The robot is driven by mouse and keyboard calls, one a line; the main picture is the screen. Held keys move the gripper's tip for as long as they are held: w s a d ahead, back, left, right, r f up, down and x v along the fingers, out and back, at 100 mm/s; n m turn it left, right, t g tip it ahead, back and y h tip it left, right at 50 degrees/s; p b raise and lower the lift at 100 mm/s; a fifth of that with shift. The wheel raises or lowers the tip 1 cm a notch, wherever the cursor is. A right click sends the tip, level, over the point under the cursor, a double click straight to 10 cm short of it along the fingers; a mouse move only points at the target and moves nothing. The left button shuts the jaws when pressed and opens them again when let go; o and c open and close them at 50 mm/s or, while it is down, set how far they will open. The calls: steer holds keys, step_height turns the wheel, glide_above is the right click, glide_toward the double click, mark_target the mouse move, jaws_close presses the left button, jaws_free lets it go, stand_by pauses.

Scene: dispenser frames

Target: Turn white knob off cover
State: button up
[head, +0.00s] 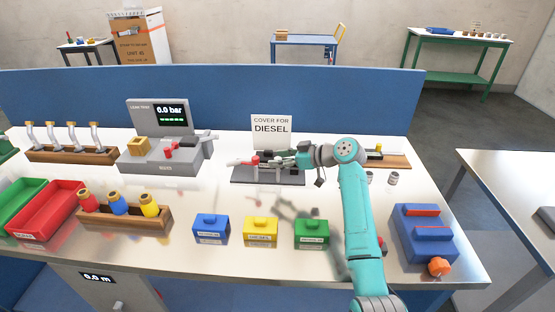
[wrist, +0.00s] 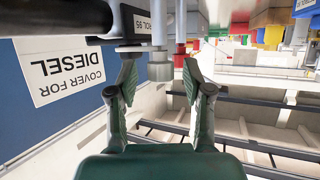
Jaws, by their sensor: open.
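In the head view, a dark fixture (head: 268,177) stands at the back of the bench, below a white sign reading "COVER FOR DIESEL" (head: 271,131). It bears small red parts (head: 255,160) and a pale piece (head: 236,162) at its left end. My gripper (head: 288,158) is at the fixture's right side and hides part of it. In the wrist view my gripper (wrist: 159,80) is open, its two fingers apart. A pale grey cylinder (wrist: 159,45) stands at the fingertips, between them; contact cannot be told. Which part is the white knob I cannot tell for certain.
Blue, yellow and green boxes (head: 260,229) stand in front of the fixture. A grey leak-test station (head: 165,150) is at the left, and a blue block with an orange knob (head: 425,235) at the right. A blue partition (head: 200,95) runs behind.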

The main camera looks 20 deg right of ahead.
steer(key=shift+w+a+f, duration=0.25)
steer(key=shift+w+a, duration=0.05)
steer(key=shift+a, duration=0.1)
jaws_close()
